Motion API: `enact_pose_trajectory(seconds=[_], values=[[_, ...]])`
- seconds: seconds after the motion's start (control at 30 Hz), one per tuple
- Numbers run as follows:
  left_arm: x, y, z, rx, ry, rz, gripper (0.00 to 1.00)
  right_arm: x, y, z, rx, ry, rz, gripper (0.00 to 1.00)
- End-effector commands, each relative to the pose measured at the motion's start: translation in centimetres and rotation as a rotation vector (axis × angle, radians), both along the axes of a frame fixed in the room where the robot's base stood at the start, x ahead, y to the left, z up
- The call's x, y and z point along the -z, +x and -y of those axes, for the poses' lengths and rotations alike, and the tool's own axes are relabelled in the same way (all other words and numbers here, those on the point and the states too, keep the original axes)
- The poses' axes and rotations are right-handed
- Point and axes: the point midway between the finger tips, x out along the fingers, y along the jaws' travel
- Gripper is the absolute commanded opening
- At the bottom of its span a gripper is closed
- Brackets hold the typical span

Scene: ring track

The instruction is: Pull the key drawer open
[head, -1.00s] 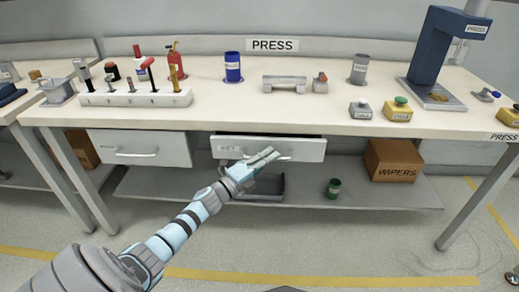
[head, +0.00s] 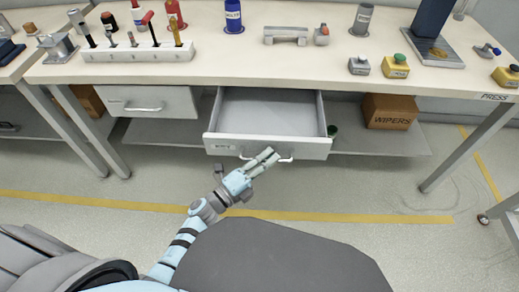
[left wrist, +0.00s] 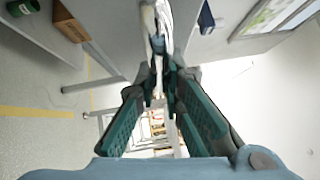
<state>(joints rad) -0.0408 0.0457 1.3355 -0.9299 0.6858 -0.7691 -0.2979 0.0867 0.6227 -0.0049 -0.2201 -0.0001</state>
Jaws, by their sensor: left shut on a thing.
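The key drawer (head: 265,144) sticks well out from under the bench in the head view. Its grey interior (head: 268,112) shows and looks empty. A small label sits at the left of its front, too small to read now. My left gripper (head: 268,157) is at the bar handle (head: 286,159) on the drawer front, shut on it. In the left wrist view, the fingers (left wrist: 159,95) close around the pale handle (left wrist: 157,25). My right gripper is not in view.
A second drawer (head: 150,101) to the left is shut. A WIPERS box (head: 389,111) and a partly hidden green can (head: 332,131) are on the lower shelf (head: 370,142). The bench top (head: 210,62) carries tools, a tool rack (head: 138,52) and buttons. The floor before the drawer is clear.

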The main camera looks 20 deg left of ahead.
Motion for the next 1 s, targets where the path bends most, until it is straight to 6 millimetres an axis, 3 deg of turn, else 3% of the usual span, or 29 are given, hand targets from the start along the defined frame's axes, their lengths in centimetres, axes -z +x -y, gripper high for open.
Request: enact_pose_trajectory(seconds=[0.23, 0.3, 0.4, 0.7, 0.83, 1.0], values=[[0.1, -0.1, -0.1, 0.0, 0.004, 0.0, 0.0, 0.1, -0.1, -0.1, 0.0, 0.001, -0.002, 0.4], [0.1, -0.1, -0.1, -0.001, 0.004, 0.0, 0.18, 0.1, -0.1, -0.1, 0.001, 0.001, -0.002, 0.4], [0.1, -0.1, -0.2, -0.003, 0.003, 0.0, 0.3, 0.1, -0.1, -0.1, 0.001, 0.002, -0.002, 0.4], [0.1, -0.2, -0.3, -0.003, 0.002, 0.0, 0.3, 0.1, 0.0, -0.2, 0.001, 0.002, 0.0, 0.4], [0.4, -1.9, -1.3, -0.003, 0.004, -0.002, 0.3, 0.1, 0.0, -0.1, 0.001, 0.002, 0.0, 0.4], [1.1, -5.9, -3.7, -0.002, 0.005, -0.004, 0.3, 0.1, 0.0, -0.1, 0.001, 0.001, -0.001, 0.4]])
